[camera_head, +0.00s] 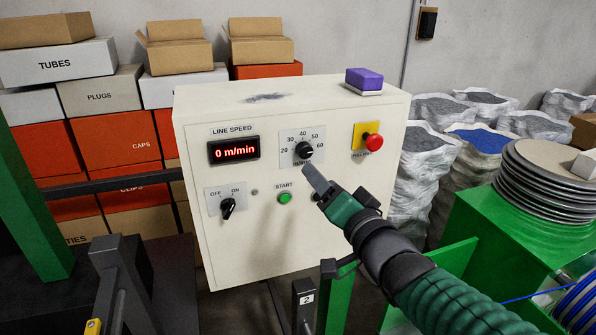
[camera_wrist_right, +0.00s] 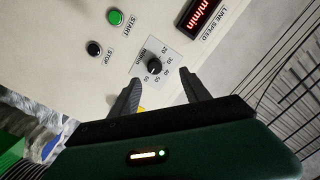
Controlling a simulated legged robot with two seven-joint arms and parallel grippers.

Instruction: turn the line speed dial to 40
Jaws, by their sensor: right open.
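The line speed dial (camera_head: 305,150) is a black knob on a white scale plate marked 20 to 60, on the cream control box. Where its pointer stands is too small to tell. The red display (camera_head: 234,148) reads 0 m/min. My right gripper (camera_head: 318,182) is just below the dial in the head view. In the right wrist view the open jaws (camera_wrist_right: 160,77) point at the dial (camera_wrist_right: 154,67), which shows between the fingertips and a little beyond them. No contact with the knob can be made out. My left gripper is not in view.
The panel also carries a black OFF/ON switch (camera_head: 228,208), a green START button (camera_head: 284,198) and a red mushroom button (camera_head: 373,141). The black STOP button (camera_wrist_right: 94,48) shows in the wrist view. A purple block (camera_head: 364,78) lies on top of the box.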

